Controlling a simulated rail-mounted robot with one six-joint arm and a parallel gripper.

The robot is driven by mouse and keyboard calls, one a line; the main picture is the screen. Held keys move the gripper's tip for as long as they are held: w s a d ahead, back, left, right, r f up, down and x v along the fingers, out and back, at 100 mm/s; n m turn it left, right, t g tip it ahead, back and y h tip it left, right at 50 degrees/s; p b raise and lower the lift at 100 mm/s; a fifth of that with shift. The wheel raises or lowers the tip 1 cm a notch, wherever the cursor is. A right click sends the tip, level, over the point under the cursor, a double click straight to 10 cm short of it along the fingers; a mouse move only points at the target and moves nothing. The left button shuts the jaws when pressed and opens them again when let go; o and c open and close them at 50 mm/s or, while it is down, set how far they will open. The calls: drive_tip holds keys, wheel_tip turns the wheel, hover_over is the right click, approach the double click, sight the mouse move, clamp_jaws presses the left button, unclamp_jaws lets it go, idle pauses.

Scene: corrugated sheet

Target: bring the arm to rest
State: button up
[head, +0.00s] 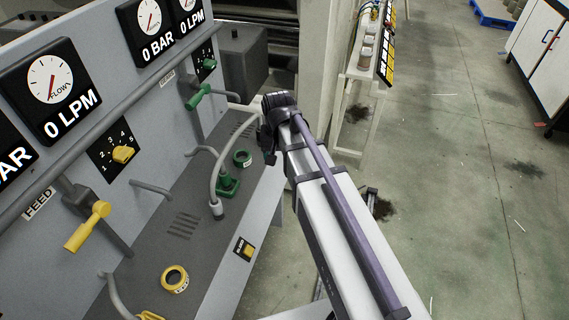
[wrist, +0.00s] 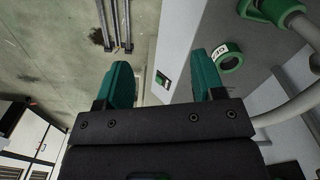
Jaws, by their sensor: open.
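My gripper (wrist: 163,85) shows in the wrist view with its two green fingertips apart and nothing between them. Past the fingers are the edge of the grey panel bench and the floor. In the head view my arm reaches up from the lower right to beside the bench; the fingers are hidden there behind the wrist. A green ring (head: 242,158) lies on the bench shelf, left of my wrist. It also shows in the wrist view (wrist: 228,58), just beyond the right finger and apart from it.
The grey panel (head: 150,75) carries gauges, a yellow lever (head: 88,227), a green lever (head: 198,96) and a yellow knob (head: 123,154). A hose (head: 214,185) meets a green fitting (head: 228,185). A yellow ring (head: 174,279) lies nearer. Open floor (head: 470,200) is at right.

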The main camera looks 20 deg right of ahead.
drive_tip(key=s+n, duration=0.3)
drive_tip(key=s, duration=0.7)
drive_tip(key=shift+s, duration=0.4)
